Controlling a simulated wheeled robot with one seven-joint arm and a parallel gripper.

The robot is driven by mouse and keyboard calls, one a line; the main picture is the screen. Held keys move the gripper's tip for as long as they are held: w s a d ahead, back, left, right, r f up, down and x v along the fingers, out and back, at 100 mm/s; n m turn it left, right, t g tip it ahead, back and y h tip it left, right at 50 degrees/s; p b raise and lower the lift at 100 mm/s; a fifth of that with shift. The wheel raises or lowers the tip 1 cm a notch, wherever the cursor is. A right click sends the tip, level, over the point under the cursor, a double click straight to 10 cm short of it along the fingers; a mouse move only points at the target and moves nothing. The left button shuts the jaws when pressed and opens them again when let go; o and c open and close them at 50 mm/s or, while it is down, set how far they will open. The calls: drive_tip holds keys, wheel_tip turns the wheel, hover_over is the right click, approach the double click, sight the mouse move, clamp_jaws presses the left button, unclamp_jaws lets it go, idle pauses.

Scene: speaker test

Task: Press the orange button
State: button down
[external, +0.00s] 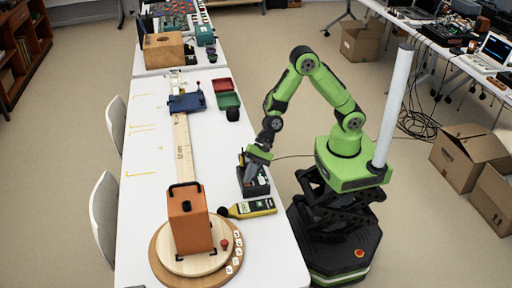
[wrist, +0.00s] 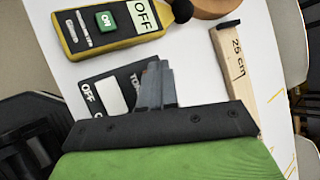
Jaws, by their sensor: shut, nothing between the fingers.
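My gripper (wrist: 158,70) is shut and empty, fingers together, over a dark control box (wrist: 95,75). In the external view the gripper (external: 250,172) is low over the same box (external: 262,187) at the table's right edge; I cannot tell whether the fingertips touch it. The box face shows a white patch (wrist: 110,97), the word OFF and partly covered lettering. I cannot make out an orange button on it; the gripper hides part of the face.
A yellow meter (external: 250,208) with a green ON button (wrist: 106,21) lies near the box. An orange speaker (external: 189,222) stands on a round wooden base (external: 160,262) with a small red knob (external: 224,244). A wooden ruler (external: 184,150) runs along the white table (external: 145,185).

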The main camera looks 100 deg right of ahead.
drive_tip(key=shift+r+p, duration=0.6)
drive_tip(key=shift+r, duration=0.3)
wheel_tip(320, 180, up, 6)
drive_tip(key=p, duration=0.5)
drive_tip(key=s+d+r+n+h+p, duration=0.2)
drive_tip(key=s+d+r+n, duration=0.1)
drive_tip(key=s+r+n, duration=0.4)
drive_tip(key=s+d+r+n+h+p, duration=0.1)
drive_tip(key=s+d+r+n+h, duration=0.1)
drive_tip(key=s+d+r+n, duration=0.5)
drive_tip(key=s+d+r+n+g+h+p, duration=0.1)
drive_tip(key=s+r+n, duration=0.3)
drive_tip(key=s, duration=0.9)
wheel_tip(320, 180, up, 4)
drive_tip(key=shift+d+f+n+h+p, duration=0.25)
drive_tip(key=shift+d+n+h+p, duration=0.05)
drive_tip(key=shift+d+h, duration=0.3)
